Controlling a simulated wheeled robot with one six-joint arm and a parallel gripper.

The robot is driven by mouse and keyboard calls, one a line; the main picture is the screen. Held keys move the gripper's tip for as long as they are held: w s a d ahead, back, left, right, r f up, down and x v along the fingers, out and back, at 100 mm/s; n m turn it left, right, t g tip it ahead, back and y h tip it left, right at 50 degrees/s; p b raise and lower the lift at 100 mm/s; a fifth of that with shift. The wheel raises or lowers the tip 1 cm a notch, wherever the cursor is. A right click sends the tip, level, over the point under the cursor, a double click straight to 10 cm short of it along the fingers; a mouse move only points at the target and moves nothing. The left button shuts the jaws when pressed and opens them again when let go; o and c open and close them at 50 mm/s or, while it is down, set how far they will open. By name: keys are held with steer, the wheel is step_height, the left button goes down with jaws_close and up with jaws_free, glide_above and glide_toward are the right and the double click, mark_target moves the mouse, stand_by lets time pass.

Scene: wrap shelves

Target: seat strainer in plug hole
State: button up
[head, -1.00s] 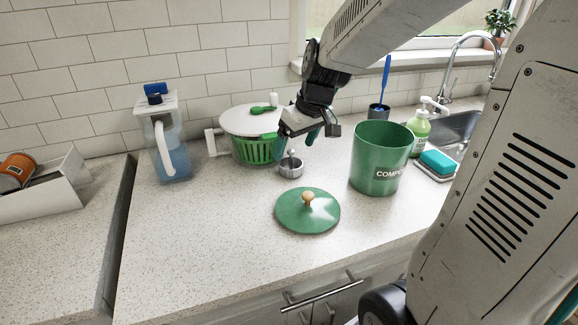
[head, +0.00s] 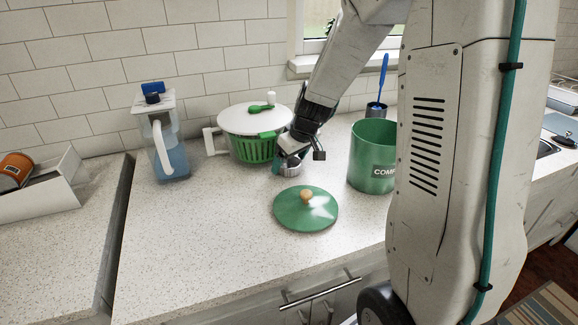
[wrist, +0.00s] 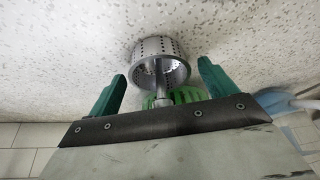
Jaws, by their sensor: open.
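The strainer (wrist: 160,58) is a metal cup with a perforated rim and a central post. It stands on the speckled counter in front of the salad spinner. In the head view the strainer (head: 289,170) is partly hidden by my gripper (head: 292,162). In the wrist view my gripper (wrist: 157,90) is open, with one green finger on each side of the strainer's post. I see a gap between each finger and the strainer. The sink and its plug hole are mostly hidden behind my arm; only a sliver of the sink (head: 546,148) shows at the right.
A green compost bin (head: 372,165) stands right of the strainer, with its green lid (head: 300,215) lying in front. The salad spinner (head: 250,125) is close behind. A water jug (head: 168,145) stands farther left.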

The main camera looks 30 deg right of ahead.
steer(key=shift+c, duration=0.3)
steer(key=c, duration=1.1)
steer(key=shift+r, duration=0.1)
